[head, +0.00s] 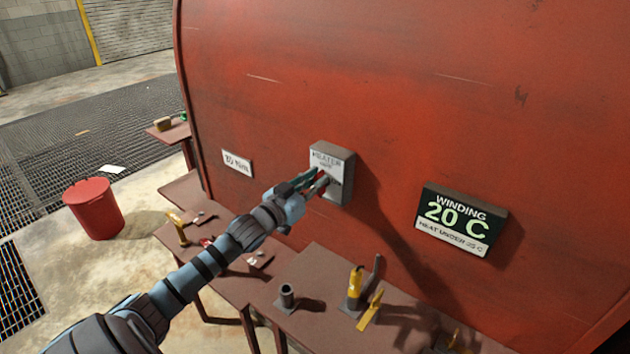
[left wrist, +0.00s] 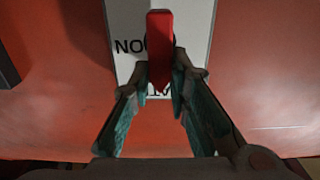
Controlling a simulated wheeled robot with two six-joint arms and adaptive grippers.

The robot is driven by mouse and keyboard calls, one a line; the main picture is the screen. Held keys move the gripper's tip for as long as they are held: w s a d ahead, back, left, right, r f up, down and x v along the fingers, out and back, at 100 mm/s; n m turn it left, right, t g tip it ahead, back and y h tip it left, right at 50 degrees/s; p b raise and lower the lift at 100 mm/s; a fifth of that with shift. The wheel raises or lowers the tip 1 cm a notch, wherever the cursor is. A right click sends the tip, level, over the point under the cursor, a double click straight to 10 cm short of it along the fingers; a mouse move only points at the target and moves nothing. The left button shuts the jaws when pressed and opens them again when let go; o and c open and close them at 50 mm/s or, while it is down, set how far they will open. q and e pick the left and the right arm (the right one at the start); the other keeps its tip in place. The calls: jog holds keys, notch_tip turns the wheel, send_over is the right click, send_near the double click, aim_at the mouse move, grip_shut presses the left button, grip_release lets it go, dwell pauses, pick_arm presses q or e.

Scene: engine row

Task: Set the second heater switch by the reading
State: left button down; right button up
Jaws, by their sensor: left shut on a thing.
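The heater switch box (head: 333,172) is a grey box with a white face marked HEATER, fixed to the red machine wall. My left gripper (head: 322,182) is at its face and covers most of the switch. In the left wrist view my left gripper (left wrist: 162,85) is shut on the red switch lever (left wrist: 160,45). Letters like NO show left of the lever; other lettering is partly hidden. The reading panel (head: 462,218) to the right says WINDING 20 C in green, with HEAT UNDER and a small number, apparently 25 C, below. My right gripper is not in view.
A small plate (head: 237,163) is on the wall left of the switch. Below, brown benches (head: 318,325) hold a grey cup-like part (head: 287,297) and yellow-handled tools (head: 355,290). A red bucket (head: 93,210) stands on the floor at the left.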

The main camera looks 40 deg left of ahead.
pick_arm(q)
jog(key=shift+d+m, duration=0.1)
jog(key=shift+m, duration=0.3)
jog(key=m, duration=0.2)
jog(key=d+m+b, duration=0.1)
jog(key=m, duration=0.5)
jog(key=shift+d+f+b, duration=0.25)
jog(key=shift+f+b, duration=0.05)
jog(key=m, duration=0.3)
jog(key=m+b, duration=0.1)
jog(key=shift+w+d+f+m, duration=0.1)
jog(key=shift+d+f+m, duration=0.15)
jog(key=shift+f+m, duration=0.15)
jog(key=m, duration=0.2)
jog(key=m+b, duration=0.1)
jog(key=m, duration=0.1)
jog(key=shift+d+f, duration=0.1)
jog(key=shift+f, duration=0.15)
jog(key=shift+m, duration=0.3)
dwell(0.9)
dwell(0.4)
